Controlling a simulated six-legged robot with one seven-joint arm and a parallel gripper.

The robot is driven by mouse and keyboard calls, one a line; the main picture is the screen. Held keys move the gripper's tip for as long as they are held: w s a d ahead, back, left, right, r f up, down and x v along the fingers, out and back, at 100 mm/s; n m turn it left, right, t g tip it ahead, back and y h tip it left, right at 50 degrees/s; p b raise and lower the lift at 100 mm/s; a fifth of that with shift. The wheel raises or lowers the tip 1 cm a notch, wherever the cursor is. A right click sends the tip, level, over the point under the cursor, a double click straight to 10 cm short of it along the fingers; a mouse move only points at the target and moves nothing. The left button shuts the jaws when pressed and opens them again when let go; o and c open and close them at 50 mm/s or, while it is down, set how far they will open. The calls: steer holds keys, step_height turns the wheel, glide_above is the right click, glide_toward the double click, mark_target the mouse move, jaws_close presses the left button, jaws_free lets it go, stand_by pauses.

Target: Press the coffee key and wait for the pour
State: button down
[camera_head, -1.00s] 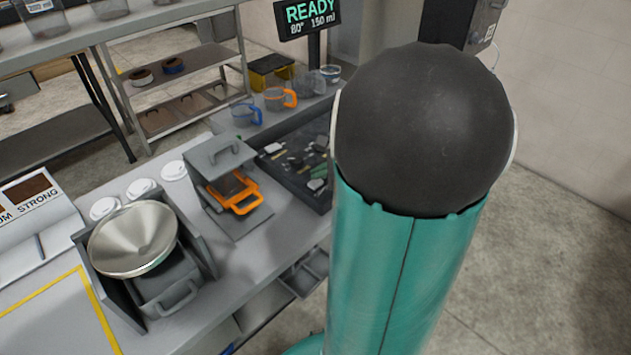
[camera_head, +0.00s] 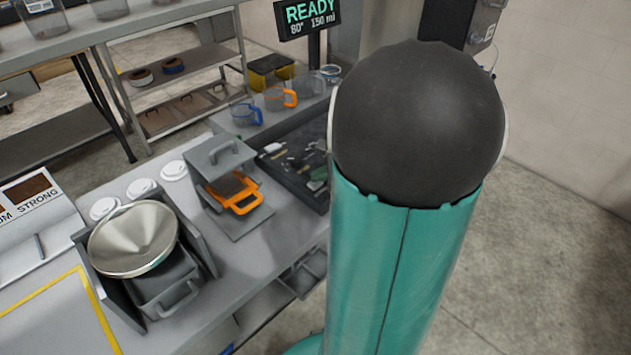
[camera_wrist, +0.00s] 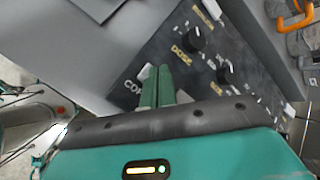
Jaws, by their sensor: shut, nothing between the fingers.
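In the wrist view my gripper (camera_wrist: 158,88) is shut and empty. Its green fingers lie close together over a dark control panel (camera_wrist: 172,66) with white lettering. A black knob (camera_wrist: 195,40) is beside the word DOSE, and another knob (camera_wrist: 226,73) is further right. In the head view the display (camera_head: 308,17) reads READY, 80° and 150 ml.
A metal funnel bowl (camera_head: 133,238) stands on the bench at left. Jugs with blue (camera_head: 245,114) and orange (camera_head: 281,98) handles stand behind.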

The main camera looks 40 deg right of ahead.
steer(key=shift+f, duration=0.2)
steer(key=shift+r, duration=0.1)
stand_by(0.4)
steer(key=shift+r, duration=0.8)
steer(key=shift+r, duration=2.5)
